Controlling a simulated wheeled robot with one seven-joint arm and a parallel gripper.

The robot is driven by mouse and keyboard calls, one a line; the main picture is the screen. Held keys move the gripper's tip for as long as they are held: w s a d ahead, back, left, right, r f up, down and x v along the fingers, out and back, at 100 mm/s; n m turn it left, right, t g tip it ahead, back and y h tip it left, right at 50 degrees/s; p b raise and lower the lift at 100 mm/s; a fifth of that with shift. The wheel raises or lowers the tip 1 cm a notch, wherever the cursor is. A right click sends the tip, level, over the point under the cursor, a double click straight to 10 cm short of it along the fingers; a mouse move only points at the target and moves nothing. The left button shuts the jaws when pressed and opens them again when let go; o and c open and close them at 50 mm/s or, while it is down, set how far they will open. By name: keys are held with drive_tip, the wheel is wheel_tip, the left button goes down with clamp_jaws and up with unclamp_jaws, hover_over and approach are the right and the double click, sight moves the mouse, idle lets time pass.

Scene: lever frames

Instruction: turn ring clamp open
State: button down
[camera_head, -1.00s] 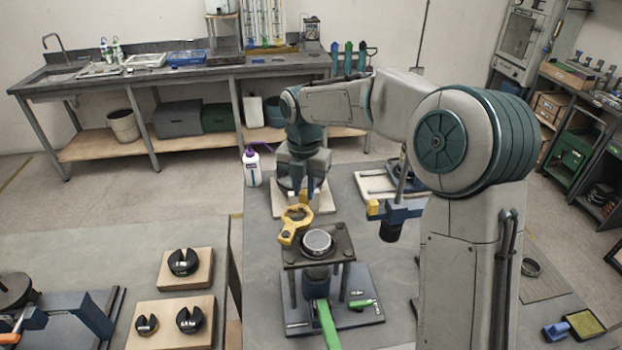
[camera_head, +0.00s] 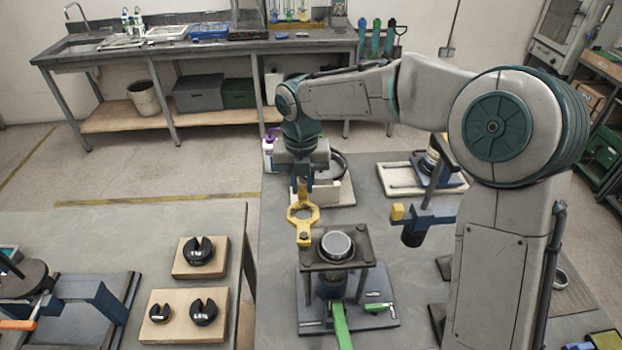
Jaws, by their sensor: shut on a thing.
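The ring clamp (camera_head: 316,214) is a yellow open ring with a tab at the far side and a thicker block on the near side. It sits at the back left of a dark raised plate (camera_head: 312,264) that carries a round silver-topped part (camera_head: 336,244). My gripper (camera_head: 303,187) comes down from above and is shut on the far tab of the ring. The fingertips are small in the picture, and their exact contact is partly hidden. I cannot tell what the ring rests on.
A green lever (camera_head: 341,325) sticks out in front of the plate's stand. A blue bracket with a yellow block (camera_head: 397,212) stands close on the right. A white-based fixture (camera_head: 400,178) is behind it. Slotted black weights (camera_head: 199,250) on wooden boards lie left, across a gap.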

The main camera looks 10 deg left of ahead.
drive_tip(key=shift+a, duration=0.15)
drive_tip(key=c, duration=1.3)
unclamp_jaws()
drive_tip(key=shift+s+a, duration=0.1)
drive_tip(key=shift+r, duration=0.3)
wheel_tip(320, 180, up, 13)
drive_tip(key=shift+r+b, duration=0.1)
drive_tip(key=shift+b, duration=0.75)
